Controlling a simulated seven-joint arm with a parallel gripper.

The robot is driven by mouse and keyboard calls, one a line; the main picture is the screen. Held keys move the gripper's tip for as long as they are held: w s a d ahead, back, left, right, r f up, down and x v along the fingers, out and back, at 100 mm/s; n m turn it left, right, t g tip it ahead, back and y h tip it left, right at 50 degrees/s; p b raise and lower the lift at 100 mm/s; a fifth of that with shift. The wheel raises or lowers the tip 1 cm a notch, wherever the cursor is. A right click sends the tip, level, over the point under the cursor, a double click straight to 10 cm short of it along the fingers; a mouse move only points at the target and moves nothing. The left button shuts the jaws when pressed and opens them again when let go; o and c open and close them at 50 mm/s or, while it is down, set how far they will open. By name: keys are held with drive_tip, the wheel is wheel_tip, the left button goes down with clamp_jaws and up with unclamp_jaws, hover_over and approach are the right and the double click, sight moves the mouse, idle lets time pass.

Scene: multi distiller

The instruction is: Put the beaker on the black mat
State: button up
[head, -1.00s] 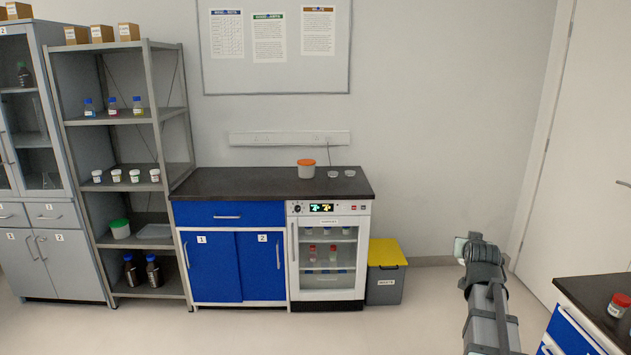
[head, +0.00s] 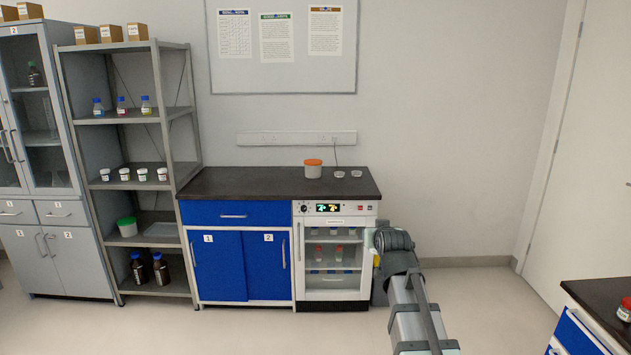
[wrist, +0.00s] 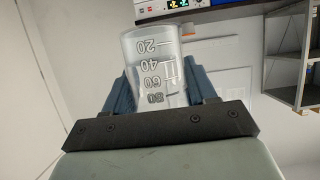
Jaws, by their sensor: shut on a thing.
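In the head view, my gripper (head: 376,240) is raised in front of the right edge of the glass-door oven. The beaker is hardly visible in the head view, mostly lost against the background. No black mat can be made out in either view.
A black-topped blue cabinet (head: 230,182) carries an orange-lidded tub (head: 313,169) and two small dishes. The glass-door oven (head: 336,284) is at its right end. A grey shelf rack (head: 160,119) stands left. Another black-topped bench (head: 594,300) is at the right. Open floor lies between.

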drive_tip(key=s+d+m+h, duration=0.1)
drive_tip(key=d+m+h, duration=0.3)
drive_tip(key=d, duration=2.5)
drive_tip(key=s+d+r+m+g+h, duration=0.1)
drive_tip(key=s+d, duration=0.3)
drive_tip(key=d, duration=0.4)
drive_tip(key=s+d+m+g+h, duration=0.1)
drive_tip(key=s+d+h, duration=0.15)
drive_tip(key=d, duration=0.65)
drive_tip(key=s+d+r+m, duration=0.1)
drive_tip(key=s+d, duration=0.4)
drive_tip(key=d, duration=0.3)
drive_tip(key=s+d+r+m+g+h, duration=0.1)
drive_tip(key=s+d+m+g+h, duration=0.15)
drive_tip(key=s+d, duration=1.5)
drive_tip(key=s+d+r+m+g+h, duration=0.1)
drive_tip(key=s+d+m+g+h, duration=0.15)
drive_tip(key=s+d, duration=1.5)
drive_tip(key=shift+s+d+f+m+g+h, duration=0.15)
drive_tip(key=shift+s+d+f+m+g, duration=0.75)
drive_tip(key=shift+f, duration=2.45)
drive_tip(key=shift+s+d+f+m+g+h, duration=0.15)
drive_tip(key=shift+s+d+f+m+g, duration=0.75)
drive_tip(key=shift+f, duration=2.4)
drive_tip(key=shift+s+d+f+m+g+h, duration=0.15)
drive_tip(key=shift+s+d+f, duration=0.35)
drive_tip(key=shift+s+f, duration=1.9)
